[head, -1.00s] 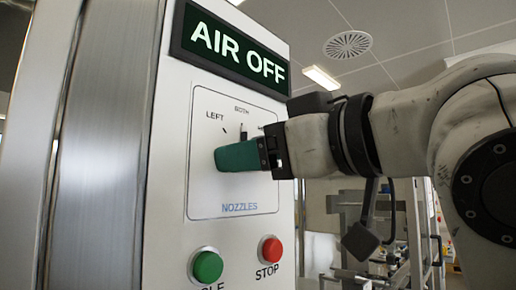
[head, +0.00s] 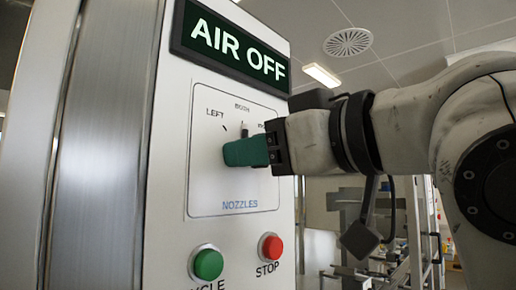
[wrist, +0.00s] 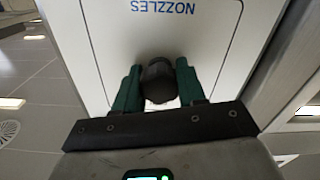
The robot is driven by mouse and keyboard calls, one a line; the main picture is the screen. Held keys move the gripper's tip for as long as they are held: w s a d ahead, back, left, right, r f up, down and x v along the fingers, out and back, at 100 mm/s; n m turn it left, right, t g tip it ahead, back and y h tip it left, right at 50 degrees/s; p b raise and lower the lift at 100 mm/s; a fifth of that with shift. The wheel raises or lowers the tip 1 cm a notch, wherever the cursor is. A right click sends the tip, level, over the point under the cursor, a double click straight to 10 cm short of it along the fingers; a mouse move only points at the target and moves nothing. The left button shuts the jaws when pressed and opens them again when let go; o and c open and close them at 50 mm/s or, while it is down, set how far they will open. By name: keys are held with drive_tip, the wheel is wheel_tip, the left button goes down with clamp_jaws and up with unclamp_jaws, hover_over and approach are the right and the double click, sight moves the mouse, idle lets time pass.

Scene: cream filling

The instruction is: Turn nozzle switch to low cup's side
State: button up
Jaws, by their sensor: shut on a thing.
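The nozzle switch is a dark round knob (wrist: 158,82) on the white panel, seen in the wrist view between the two green fingers. My gripper (head: 238,153) is shut on the knob, with a finger on each side. No cups are in view.
An AIR OFF display (head: 236,42) is above the switch panel. A green button (head: 208,264) and a red STOP button (head: 272,247) are below. A brushed metal column (head: 105,150) stands at left. A metal frame (head: 400,240) is behind at right.

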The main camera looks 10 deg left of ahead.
drive_tip(key=m+p, duration=0.1)
drive_tip(key=m, duration=0.3)
drive_tip(key=shift+r+p, duration=0.1)
drive_tip(key=shift+p, duration=0.2)
drive_tip(key=shift+d+m+p, duration=0.1)
drive_tip(key=shift+m+p, duration=0.8)
drive_tip(key=shift+m, duration=1.4)
drive_tip(key=o, duration=1.1)
drive_tip(key=shift+c, duration=0.2)
drive_tip(key=shift+d, duration=0.1)
drive_tip(key=b+v, duration=0.3)
drive_tip(key=v, duration=0.7)
drive_tip(key=shift+s+d, duration=0.2)
drive_tip(key=shift+s, duration=0.05)
drive_tip(key=shift+w+f, duration=0.1)
drive_tip(key=shift+f, duration=0.1)
